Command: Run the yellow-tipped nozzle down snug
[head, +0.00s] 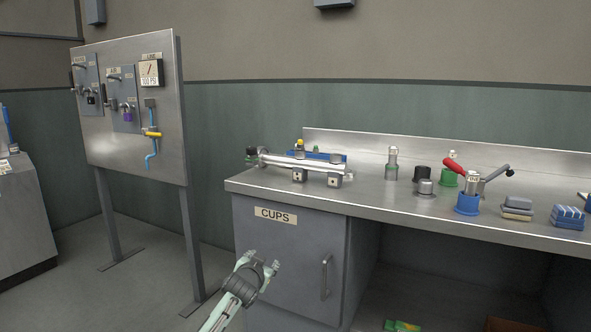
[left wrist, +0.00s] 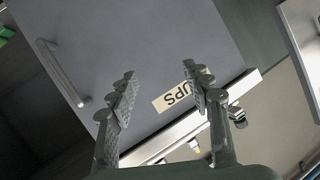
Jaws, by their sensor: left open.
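The yellow-tipped nozzle (head: 299,145) stands upright near the left end of the steel counter, at a metal cylinder assembly (head: 305,163) lying on its mounts. Its lower part is partly hidden by the cylinder, and I cannot tell how it is seated. My left gripper (head: 265,263) is open and empty, low in front of the cabinet door and below the counter, well apart from the nozzle. In the left wrist view its two fingers (left wrist: 160,78) stand apart with the CUPS label between and behind them. My right gripper is not in view.
The cabinet (head: 290,245) with a CUPS label and door handle (head: 326,276) stands under the counter (head: 375,202). A metal panel (head: 115,60) stands left. Floor between is clear.

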